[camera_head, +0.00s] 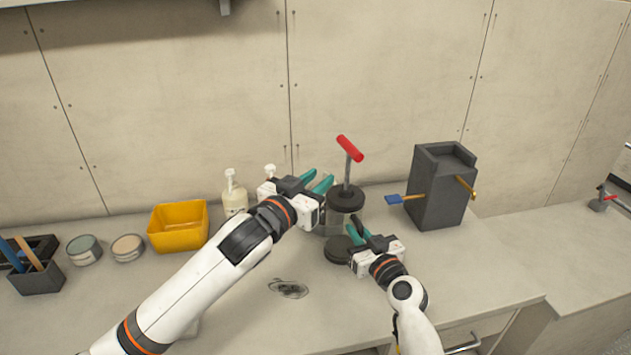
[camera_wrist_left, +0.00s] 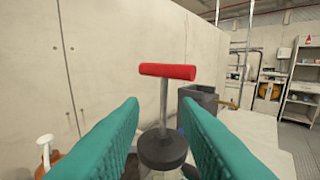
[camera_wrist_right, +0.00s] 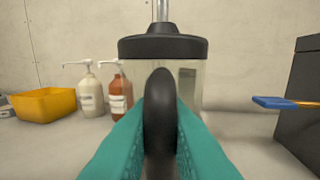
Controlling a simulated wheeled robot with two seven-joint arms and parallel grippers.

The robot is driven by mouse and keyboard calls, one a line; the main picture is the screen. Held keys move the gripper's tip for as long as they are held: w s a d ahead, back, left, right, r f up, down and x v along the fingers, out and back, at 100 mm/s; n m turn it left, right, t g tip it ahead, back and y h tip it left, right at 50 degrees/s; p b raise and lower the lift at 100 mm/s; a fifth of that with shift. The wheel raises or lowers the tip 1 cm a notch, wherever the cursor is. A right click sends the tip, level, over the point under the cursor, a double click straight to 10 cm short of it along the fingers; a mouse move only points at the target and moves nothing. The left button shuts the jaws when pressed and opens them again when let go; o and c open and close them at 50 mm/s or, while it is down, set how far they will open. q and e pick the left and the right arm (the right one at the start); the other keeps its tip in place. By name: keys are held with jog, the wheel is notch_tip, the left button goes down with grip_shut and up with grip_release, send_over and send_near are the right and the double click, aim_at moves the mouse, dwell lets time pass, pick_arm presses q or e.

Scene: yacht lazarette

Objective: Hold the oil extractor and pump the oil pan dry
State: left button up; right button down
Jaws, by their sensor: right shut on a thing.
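The oil extractor has a black lid (camera_head: 345,198), a clear body (camera_wrist_right: 188,90), and a red T-handle (camera_head: 350,148) raised high on a metal rod. It stands upright on the bench. My right gripper (camera_head: 358,231) is shut on the black side grip (camera_wrist_right: 159,110) of the extractor. My left gripper (camera_head: 317,180) is open and empty, left of the extractor's rod and below the red handle. In the left wrist view the red handle (camera_wrist_left: 167,71) stands ahead, between the spread fingers and apart from them. I cannot make out an oil pan.
A dark smudge (camera_head: 288,288) lies on the bench. A yellow bin (camera_head: 178,228), pump bottles (camera_head: 234,195) and round tins (camera_head: 128,248) stand left. A dark grey block (camera_head: 440,190) with a blue-ended tool (camera_head: 400,199) stands right. The wall is close behind.

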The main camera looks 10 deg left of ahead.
pick_arm(q)
jog(key=shift+c, duration=0.3)
jog(key=c, duration=0.3)
jog(key=shift+w+d+r, duration=0.15)
jog(key=shift+w+d, duration=0.05)
jog(key=shift+d, duration=0.05)
grip_shut()
jog(key=w+d+r+n+y, duration=0.2)
jog(key=d+r+n+y, duration=0.2)
jog(key=d+n+y, duration=0.15)
notch_tip(320, 180, up, 5)
jog(key=n+y, duration=0.5)
jog(key=y, duration=0.2)
send_over(350, 153)
jog(key=shift+g, duration=0.4)
jog(key=shift+f, duration=2.15)
